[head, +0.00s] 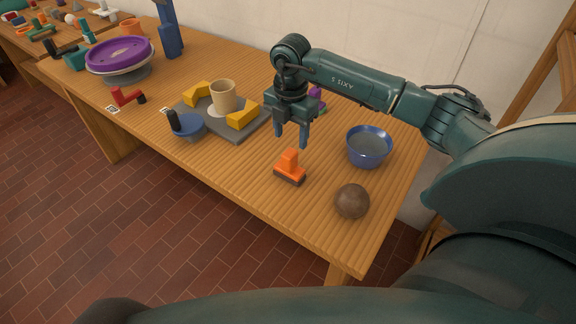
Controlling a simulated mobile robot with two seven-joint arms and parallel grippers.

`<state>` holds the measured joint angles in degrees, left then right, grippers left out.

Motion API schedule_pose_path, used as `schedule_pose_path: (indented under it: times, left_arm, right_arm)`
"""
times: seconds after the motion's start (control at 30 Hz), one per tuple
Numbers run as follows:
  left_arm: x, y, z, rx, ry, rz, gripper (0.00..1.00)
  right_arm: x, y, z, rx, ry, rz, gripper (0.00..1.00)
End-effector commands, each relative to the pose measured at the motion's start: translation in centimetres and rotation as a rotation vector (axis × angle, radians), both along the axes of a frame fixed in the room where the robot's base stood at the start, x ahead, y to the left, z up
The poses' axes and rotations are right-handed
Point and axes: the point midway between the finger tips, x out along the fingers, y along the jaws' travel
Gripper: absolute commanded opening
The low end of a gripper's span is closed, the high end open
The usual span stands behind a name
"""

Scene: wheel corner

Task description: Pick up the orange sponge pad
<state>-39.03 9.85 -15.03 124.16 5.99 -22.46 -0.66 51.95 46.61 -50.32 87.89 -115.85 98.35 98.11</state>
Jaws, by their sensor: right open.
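The orange sponge pad (290,168) has an upright orange grip block and a dark underside. It sits on the wooden table near the front edge, in the right half of the head view. My right gripper (291,140) points down just above and behind the pad. Its two fingers are apart with nothing between them, and it appears clear of the pad. My left gripper does not show.
A blue bowl (368,148) and a brown ball (351,201) stand right of the pad. Left is a grey board (252,133) with a beige cup (223,97) and yellow blocks (243,115). A blue pan-like piece (188,129) and a purple wheel (118,54) are farther left.

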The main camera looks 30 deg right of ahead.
Motion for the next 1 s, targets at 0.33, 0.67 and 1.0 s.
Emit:
schedule_pose_path:
  times: [0.33,0.67,1.0]
  left_arm:
    - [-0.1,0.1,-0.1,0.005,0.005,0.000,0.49]
    - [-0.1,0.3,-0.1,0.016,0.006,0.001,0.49]
    - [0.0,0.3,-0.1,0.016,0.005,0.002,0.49]
  right_arm:
    - [-0.2,0.2,-3.5,0.004,0.002,0.003,0.53]
    - [-0.6,0.6,-7.8,0.004,0.001,0.003,0.53]
    - [-0.6,0.6,-8.1,0.004,-0.002,0.003,0.47]
